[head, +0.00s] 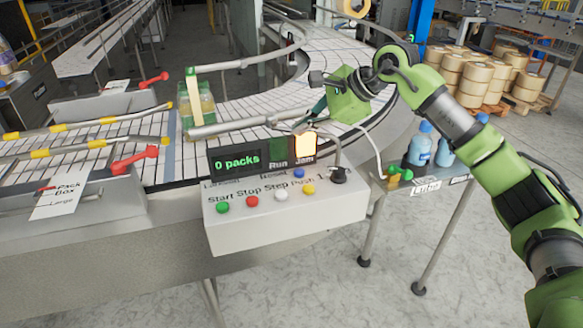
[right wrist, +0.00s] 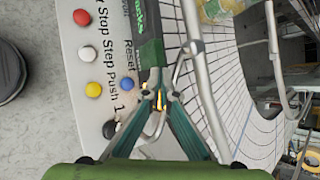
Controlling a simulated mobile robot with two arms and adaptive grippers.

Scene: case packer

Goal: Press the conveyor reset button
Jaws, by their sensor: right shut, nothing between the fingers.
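The control box (head: 285,215) stands at the conveyor's edge. Its small blue button (head: 296,174) sits behind the front row, beside the "Reset" label. The blue button also shows in the right wrist view (right wrist: 127,83), left of the fingertips. Green (head: 222,207), red (head: 252,201), white (head: 281,194) and yellow (head: 308,189) buttons line the front. My right gripper (head: 314,113) is shut and empty, above and behind the box's display, apart from the blue button. Its fingertips (right wrist: 160,93) meet in the right wrist view. My left gripper is not in view.
The display (head: 238,161) reads "0 packs", with a lit "Jam" panel (head: 305,147) beside it. A black knob (head: 338,175) is at the box's right end. Metal guide rails and a pack of yellowish bottles (head: 196,104) are on the conveyor. Blue bottles (head: 421,142) stand right.

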